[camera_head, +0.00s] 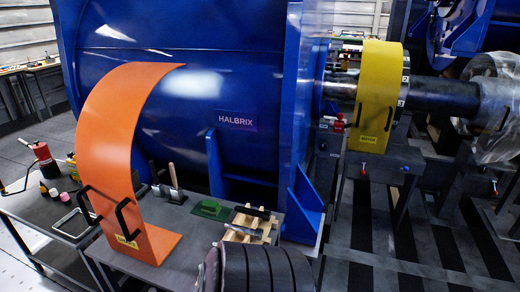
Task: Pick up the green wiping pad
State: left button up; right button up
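The green wiping pad (209,208) lies flat on the dark work table (185,255), in front of the big blue motor housing. It has a darker raised part on top, too small to make out. It sits between two upright-handled tools on its left and a small wooden rack on its right. Nothing covers it. Neither of my grippers shows in the head view.
A curved orange guard (120,150) with black handles stands left of the pad. The wooden rack (250,225) holds dark tools. A dark ribbed rounded object (262,270) fills the bottom centre. The blue housing (190,110) rises behind. Bare table lies in front of the pad.

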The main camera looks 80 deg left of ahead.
aim_at(210, 207)
jog(key=i+u, duration=0.25)
jog(key=i, duration=0.15)
jog(key=i+l+u, duration=0.25)
jog(key=i, duration=0.15)
jog(key=i+j+u, duration=0.1)
jog(key=u, duration=0.3)
jog(key=i+u, duration=0.3)
jog(key=u, duration=0.15)
jog(key=i+u, duration=0.2)
jog(key=u, duration=0.2)
jog(key=i+u, duration=0.2)
jog(key=u, duration=0.2)
jog(key=i+l+u, duration=0.15)
jog(key=u, duration=0.3)
